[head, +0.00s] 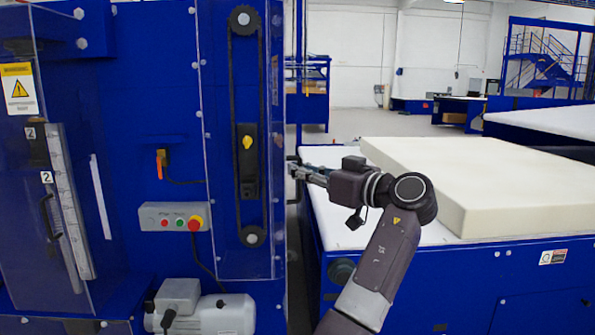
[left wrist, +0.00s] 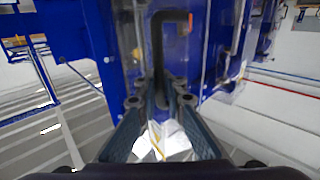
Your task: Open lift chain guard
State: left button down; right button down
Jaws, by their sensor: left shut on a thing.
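The lift chain guard (head: 216,110) is a tall clear panel on the blue machine column, standing in front of a black chain loop (head: 232,100) with a sprocket at top and bottom. A black bar handle (left wrist: 157,45) shows upright on the clear panel in the left wrist view. My left gripper (head: 296,171) is at the guard's right edge in the head view. In the left wrist view the gripper (left wrist: 160,101) has its fingertips closed around the lower part of the handle. The guard appears to lie closed over the chain. My right gripper is not visible.
A control box (head: 172,217) with a red stop button is on the column left of the guard. A grey motor (head: 215,314) sits below. A foam block (head: 500,175) lies on a white-topped table at the right. Another clear cover (head: 100,150) is at far left.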

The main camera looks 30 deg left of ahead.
pick_arm(q)
jog(key=c, duration=2.3)
grip_release()
jog(key=shift+d+f, duration=0.2)
jog(key=shift+f, duration=0.05)
jog(key=shift+c, duration=0.2)
jog(key=shift+d+r, duration=0.15)
jog(key=v, duration=0.7)
jog(key=shift+d, duration=0.3)
